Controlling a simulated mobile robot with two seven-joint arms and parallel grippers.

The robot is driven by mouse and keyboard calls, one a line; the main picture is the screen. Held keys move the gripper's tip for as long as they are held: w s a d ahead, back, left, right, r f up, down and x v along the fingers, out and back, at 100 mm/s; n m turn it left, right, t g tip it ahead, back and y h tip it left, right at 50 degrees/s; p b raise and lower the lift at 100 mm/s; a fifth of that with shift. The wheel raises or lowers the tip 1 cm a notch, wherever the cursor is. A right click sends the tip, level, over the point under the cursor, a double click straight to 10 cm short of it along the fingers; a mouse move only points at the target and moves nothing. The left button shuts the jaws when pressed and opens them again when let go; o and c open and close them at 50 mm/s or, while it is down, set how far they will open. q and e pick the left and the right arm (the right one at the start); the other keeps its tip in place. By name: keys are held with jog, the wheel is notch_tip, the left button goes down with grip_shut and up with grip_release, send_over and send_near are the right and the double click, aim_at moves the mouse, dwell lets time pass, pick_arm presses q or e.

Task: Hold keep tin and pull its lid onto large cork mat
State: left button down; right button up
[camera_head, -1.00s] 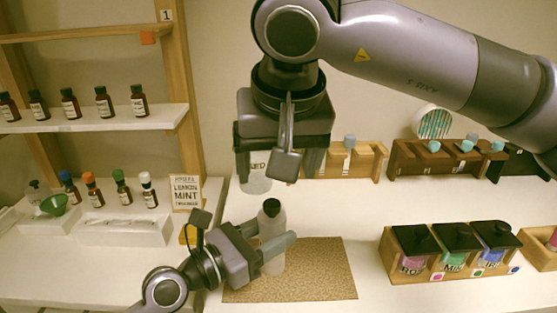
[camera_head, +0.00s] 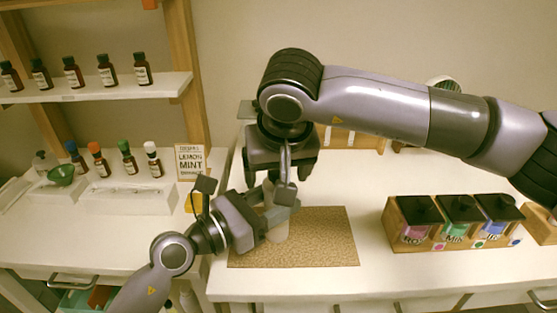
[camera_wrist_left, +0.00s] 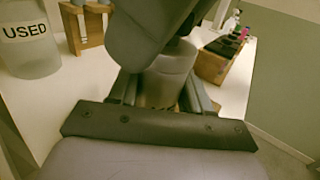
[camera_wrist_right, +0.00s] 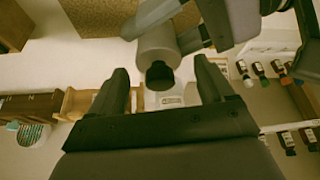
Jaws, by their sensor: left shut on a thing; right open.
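The keep tin (camera_head: 276,224) is a pale grey canister standing upright over the left part of the large cork mat (camera_head: 330,245). My left gripper (camera_head: 279,211) is shut around its body from the left; the tin also shows between the jaws in the left wrist view (camera_wrist_left: 168,75). My right gripper (camera_head: 280,178) is open, pointing down just above the tin. In the right wrist view the tin's dark lid top (camera_wrist_right: 160,74) lies between the spread fingers, apart from both. In the head view my right gripper hides the lid.
A wooden rack (camera_head: 440,246) with several dark-lidded jars stands right of the mat. A clear jar marked USED (camera_wrist_left: 28,45) stands nearby. The mat's right part is bare.

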jog(key=shift+f, duration=0.1)
jog(key=c, duration=1.3)
jog(key=shift+o, duration=0.2)
jog(key=shift+r, duration=0.25)
jog(key=shift+r, duration=0.9)
jog(key=shift+r, duration=2.05)
pick_arm(q)
jog(key=shift+c, duration=2.1)
grip_release()
